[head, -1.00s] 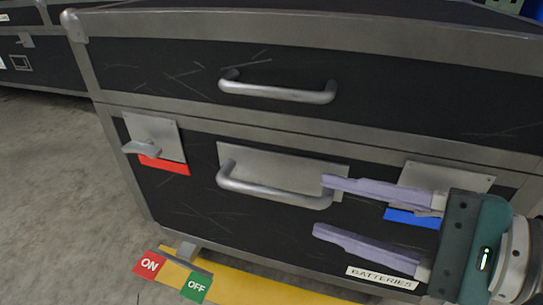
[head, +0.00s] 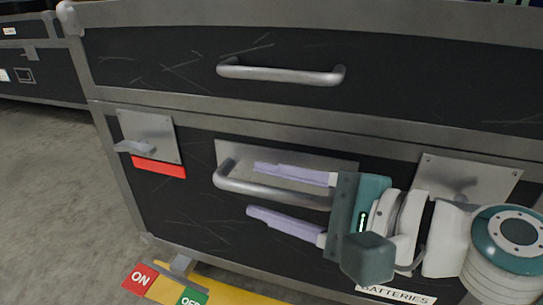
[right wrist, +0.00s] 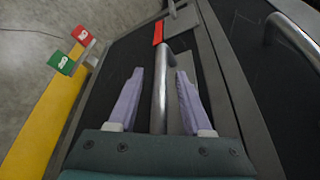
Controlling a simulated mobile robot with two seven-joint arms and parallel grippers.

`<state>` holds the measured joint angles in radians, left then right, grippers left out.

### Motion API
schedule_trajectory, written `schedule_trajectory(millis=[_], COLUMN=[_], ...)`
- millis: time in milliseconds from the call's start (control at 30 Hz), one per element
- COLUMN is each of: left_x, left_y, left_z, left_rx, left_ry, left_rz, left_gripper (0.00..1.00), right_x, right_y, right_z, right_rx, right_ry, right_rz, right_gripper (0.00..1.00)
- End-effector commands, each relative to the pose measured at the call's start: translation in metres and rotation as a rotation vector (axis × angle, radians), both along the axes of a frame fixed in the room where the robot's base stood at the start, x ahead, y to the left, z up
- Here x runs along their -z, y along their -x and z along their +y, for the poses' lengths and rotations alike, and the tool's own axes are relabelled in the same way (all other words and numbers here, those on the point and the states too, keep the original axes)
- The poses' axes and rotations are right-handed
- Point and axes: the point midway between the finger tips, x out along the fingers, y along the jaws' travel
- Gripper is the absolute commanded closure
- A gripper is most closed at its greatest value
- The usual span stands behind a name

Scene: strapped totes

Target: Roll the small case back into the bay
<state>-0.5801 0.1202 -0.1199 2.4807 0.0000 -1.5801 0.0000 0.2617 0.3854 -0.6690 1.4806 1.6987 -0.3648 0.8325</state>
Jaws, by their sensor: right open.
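The small case (head: 190,214) is black with grey metal edges and stands in front of me. Its lower face has a silver bar handle (head: 232,186) on a metal plate, and a "BATTERIES" label partly covered by my arm. My right gripper (head: 250,190) is open, with its lilac fingers above and below the bar handle. In the right wrist view the handle (right wrist: 160,85) runs between the two fingers, with a visible gap on each side. My left gripper is not in view.
A latch with a red strip (head: 158,167) is at the case's left. A red ON and green OFF pedal (head: 141,279) sits low at the front, beside a yellow floor strip (head: 225,288). Another case (head: 40,75) stands at far left. Grey floor at left is clear.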

Motion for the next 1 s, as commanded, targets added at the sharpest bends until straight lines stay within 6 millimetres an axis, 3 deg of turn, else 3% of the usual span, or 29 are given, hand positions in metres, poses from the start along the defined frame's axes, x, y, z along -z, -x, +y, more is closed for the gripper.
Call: schedule_trajectory(millis=[167, 600, 1000], left_x=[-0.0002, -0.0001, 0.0], left_y=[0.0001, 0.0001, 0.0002], left_z=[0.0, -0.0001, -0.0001], left_rx=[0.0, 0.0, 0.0], left_ry=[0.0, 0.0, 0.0], left_rz=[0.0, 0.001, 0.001], left_gripper=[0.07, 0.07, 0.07], right_x=[-0.0002, -0.0003, -0.0003], right_y=[0.0002, 0.0004, 0.0004], right_z=[-0.0001, -0.0001, -0.0001], right_rx=[0.0, -0.001, -0.001], right_ry=[0.0, -0.001, -0.001], right_rz=[0.0, 0.0, 0.0], right_gripper=[0.52, 1.0, 1.0])
